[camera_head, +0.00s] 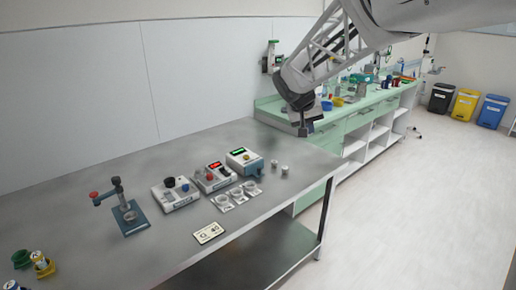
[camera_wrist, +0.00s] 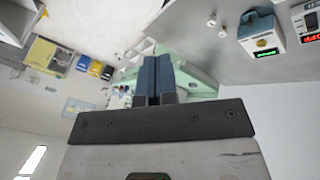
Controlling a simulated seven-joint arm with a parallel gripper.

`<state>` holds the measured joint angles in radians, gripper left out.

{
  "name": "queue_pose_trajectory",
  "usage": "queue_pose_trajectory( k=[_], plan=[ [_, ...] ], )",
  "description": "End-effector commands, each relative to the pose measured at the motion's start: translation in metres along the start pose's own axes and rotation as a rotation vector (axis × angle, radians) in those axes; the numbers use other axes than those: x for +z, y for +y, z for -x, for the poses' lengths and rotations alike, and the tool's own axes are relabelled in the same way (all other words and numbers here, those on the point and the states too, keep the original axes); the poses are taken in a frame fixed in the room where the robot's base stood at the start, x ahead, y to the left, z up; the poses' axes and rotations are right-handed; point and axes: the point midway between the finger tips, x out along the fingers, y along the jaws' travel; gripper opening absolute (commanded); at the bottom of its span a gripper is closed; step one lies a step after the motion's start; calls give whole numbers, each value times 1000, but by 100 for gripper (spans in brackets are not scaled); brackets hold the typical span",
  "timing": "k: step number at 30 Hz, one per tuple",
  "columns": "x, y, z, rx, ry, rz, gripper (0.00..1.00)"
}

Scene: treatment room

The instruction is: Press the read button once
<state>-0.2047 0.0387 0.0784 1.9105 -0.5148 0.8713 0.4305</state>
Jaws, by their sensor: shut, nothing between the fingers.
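Three small instruments stand in a row on the steel table. The right one, a blue-and-white instrument (camera_head: 244,161) with a green display, also shows in the wrist view (camera_wrist: 260,32). The middle one, a white instrument (camera_head: 213,177) with a red display, shows partly at the right edge of the wrist view (camera_wrist: 305,22). The left one is a grey-white box (camera_head: 176,193) with a black knob. The labels are too small to tell which control is the read button. My gripper (camera_head: 304,131) is shut and empty, above and behind the table's right end, apart from the instruments; its fingers are together in the wrist view (camera_wrist: 158,78).
Small white dishes (camera_head: 238,196) and two small cylinders (camera_head: 279,168) sit near the instruments. A card (camera_head: 209,233) lies in front. A blue-based stand (camera_head: 128,215) is at left. A green counter (camera_head: 350,108) with lab items runs behind. The table's front right is clear.

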Motion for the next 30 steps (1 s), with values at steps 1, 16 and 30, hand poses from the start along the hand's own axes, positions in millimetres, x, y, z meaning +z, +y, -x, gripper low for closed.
queue_pose_trajectory(
  k=[1, 16, 30],
  plan=[
    [-9, -6, -5, 5, 4, 4, 0],
    [-97, -62, -46, 59, 64, 32, 0],
    [-169, -128, -92, 101, 128, 60, 0]
  ],
)
